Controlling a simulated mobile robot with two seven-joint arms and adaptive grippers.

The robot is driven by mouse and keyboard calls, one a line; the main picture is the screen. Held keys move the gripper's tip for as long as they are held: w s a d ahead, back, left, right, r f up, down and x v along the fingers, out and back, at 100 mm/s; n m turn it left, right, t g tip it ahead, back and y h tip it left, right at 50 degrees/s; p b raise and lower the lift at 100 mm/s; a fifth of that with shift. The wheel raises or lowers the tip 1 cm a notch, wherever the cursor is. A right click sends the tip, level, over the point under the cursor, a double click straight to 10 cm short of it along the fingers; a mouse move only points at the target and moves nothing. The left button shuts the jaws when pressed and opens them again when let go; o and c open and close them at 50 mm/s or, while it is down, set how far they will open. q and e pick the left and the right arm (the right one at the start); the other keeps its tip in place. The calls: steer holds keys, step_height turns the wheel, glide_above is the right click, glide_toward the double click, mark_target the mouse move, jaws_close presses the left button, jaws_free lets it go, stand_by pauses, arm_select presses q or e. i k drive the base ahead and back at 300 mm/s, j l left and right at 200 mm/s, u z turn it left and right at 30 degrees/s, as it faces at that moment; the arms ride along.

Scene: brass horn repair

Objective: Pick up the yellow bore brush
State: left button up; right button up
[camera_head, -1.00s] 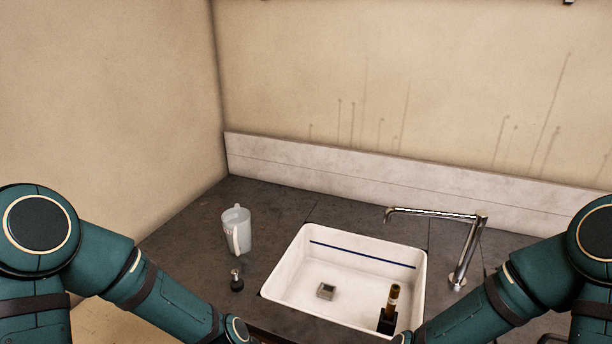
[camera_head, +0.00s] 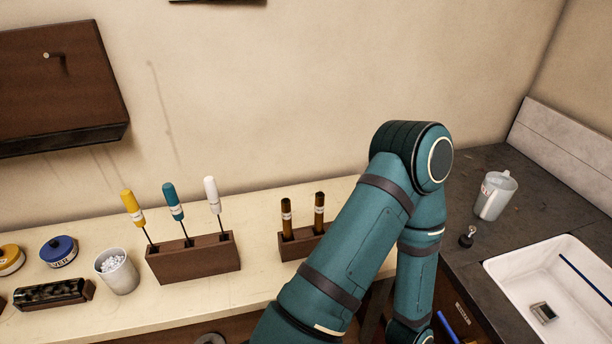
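The yellow bore brush (camera_head: 132,206) stands in a dark wooden rack (camera_head: 200,263) on the pale bench. Its yellow handle points up and leans a little left. Its thin shaft goes down into the rack's left end, and its lower end is hidden there. A blue-handled brush (camera_head: 173,201) and a white-handled brush (camera_head: 212,194) stand to its right in the same rack. One teal arm of mine crosses the middle right of the view, well right of this rack. Neither gripper shows.
A second wooden rack (camera_head: 292,246) with two brown tubes is partly behind my arm. Left of the brushes are a white cup (camera_head: 117,273) of small white pieces, a blue tin (camera_head: 59,251) and a yellow tin (camera_head: 10,259). A jug (camera_head: 494,196) and sink (camera_head: 510,265) are at right.

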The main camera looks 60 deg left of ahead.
mark_target(128, 197)
steer(key=u, duration=3.15)
